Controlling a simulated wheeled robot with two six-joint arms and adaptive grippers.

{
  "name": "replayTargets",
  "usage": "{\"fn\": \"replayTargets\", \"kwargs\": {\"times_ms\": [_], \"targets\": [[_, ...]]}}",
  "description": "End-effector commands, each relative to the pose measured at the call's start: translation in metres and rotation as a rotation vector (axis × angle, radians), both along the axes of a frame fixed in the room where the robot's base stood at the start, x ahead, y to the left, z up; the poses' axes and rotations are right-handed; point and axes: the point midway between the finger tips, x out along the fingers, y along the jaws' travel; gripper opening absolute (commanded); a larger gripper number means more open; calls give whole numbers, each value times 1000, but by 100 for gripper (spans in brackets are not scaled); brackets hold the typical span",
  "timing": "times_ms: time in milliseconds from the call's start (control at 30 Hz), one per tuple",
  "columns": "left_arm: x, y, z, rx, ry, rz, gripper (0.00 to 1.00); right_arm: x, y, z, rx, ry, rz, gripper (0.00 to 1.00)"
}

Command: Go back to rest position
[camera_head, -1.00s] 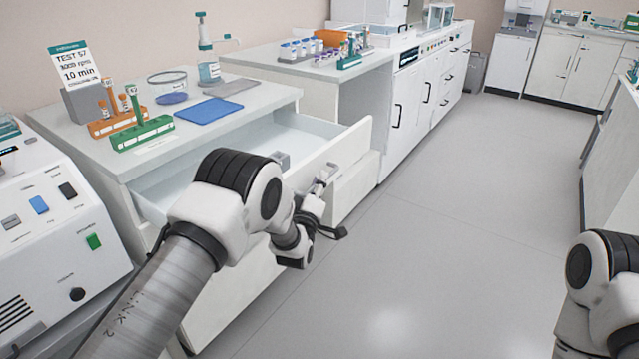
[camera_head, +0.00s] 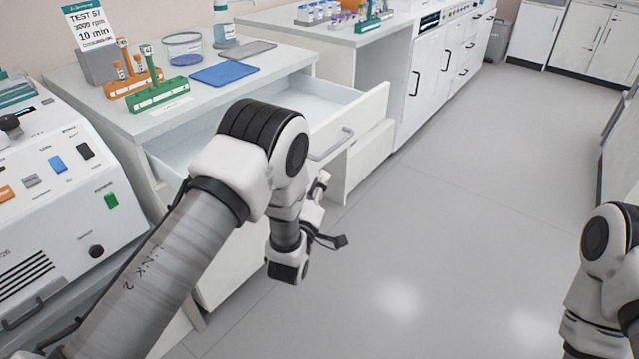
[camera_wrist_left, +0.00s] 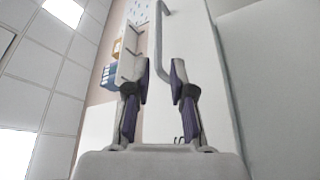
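My left arm comes in from the left in the head view, with its wrist bent down in front of the open drawer (camera_head: 345,125). My left gripper (camera_head: 320,183) is small and partly hidden there, just below the drawer's grey handle (camera_head: 331,146). In the left wrist view its two purple-padded fingers (camera_wrist_left: 162,78) are apart with nothing between them. The handle (camera_wrist_left: 161,35) shows beyond the fingertips, not gripped. My right arm stands at the right edge of the head view; its gripper is out of frame.
The drawer sticks out from the white bench (camera_head: 120,95), which carries tube racks, a blue mat (camera_head: 224,73) and a round dish (camera_head: 184,50). A white machine (camera_head: 55,190) stands at the left. The floor (camera_head: 440,230) to the right is clear.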

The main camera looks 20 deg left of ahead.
Motion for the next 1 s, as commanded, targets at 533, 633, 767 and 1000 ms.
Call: {"fn": "replayTargets", "kwargs": {"times_ms": [533, 633, 767, 1000], "targets": [[-67, 46, -111, 34, 364, 71, 23, 0, 0, 0, 0, 0, 0, 40], [-130, 60, -175, 163, 681, 62, 23, 0, 0, 0, 0, 0, 0, 40], [-221, 65, -231, 350, 1052, -38, 23, 0, 0, 0, 0, 0, 0, 40], [-362, 59, -258, 648, 1505, -396, 23, 0, 0, 0, 0, 0, 0, 40]]}}
